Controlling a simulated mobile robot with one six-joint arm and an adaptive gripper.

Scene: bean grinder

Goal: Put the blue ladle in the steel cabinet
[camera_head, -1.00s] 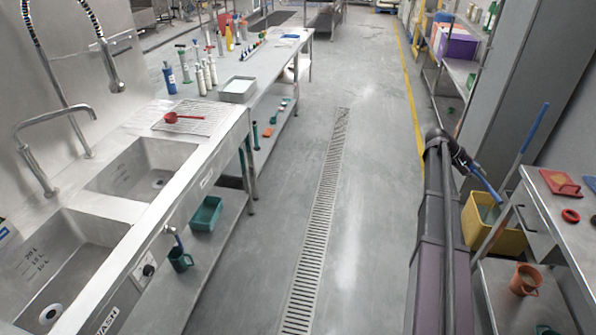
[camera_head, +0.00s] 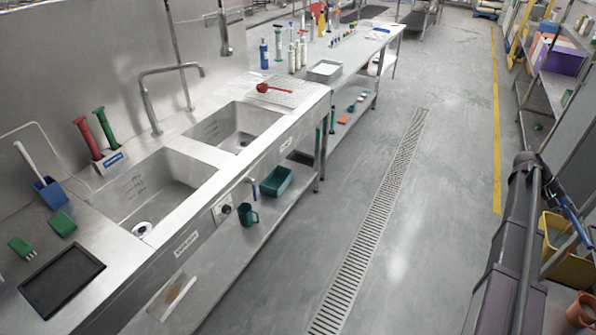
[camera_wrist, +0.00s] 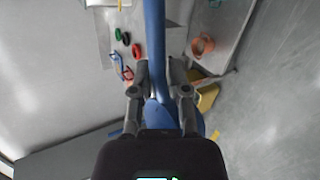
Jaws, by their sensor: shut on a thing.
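My gripper (camera_wrist: 163,75) is shut on a long blue handle, which I take as the blue ladle (camera_wrist: 154,30); a wider rounded blue part shows behind the fingers. In the head view a blue length (camera_head: 576,218) shows at the end of my arm at the right edge, partly cut off. I cannot clearly identify the steel cabinet; a plain grey upright panel (camera_head: 580,125) stands at the right edge.
A double sink counter with a red ladle (camera_head: 276,88), a dark tray (camera_head: 62,280) and brushes runs along the left. A yellow bucket (camera_head: 565,262) and an orange jug (camera_head: 582,310) are close at the right. The floor with its drain grate (camera_head: 380,205) is clear.

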